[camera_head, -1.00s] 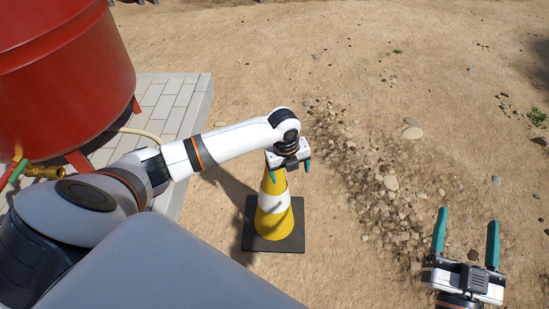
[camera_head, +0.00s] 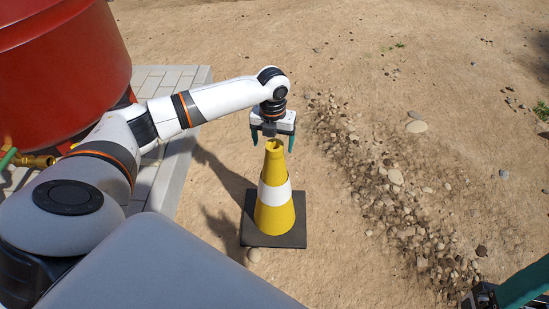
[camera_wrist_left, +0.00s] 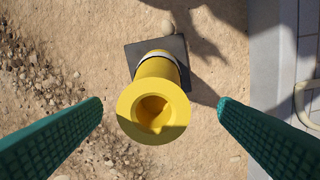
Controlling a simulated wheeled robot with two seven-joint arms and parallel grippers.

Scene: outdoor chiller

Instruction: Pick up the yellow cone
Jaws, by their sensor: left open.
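The yellow cone (camera_head: 274,195) has a white band and stands upright on a square black base (camera_head: 262,240) on the sandy ground. My left gripper (camera_head: 272,147) is open and empty, pointing down just above the cone's top. In the left wrist view the cone's hollow tip (camera_wrist_left: 153,110) lies between the two green fingers, with a gap on each side. My right gripper (camera_head: 515,292) is only partly in view at the lower right corner. One green finger shows there, and its opening is hidden.
A red tank (camera_head: 60,70) stands at the left on a pale paved slab (camera_head: 172,80), with a brass fitting (camera_head: 35,161) near it. Loose stones (camera_head: 395,200) lie to the right of the cone. The ground around the cone is otherwise open.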

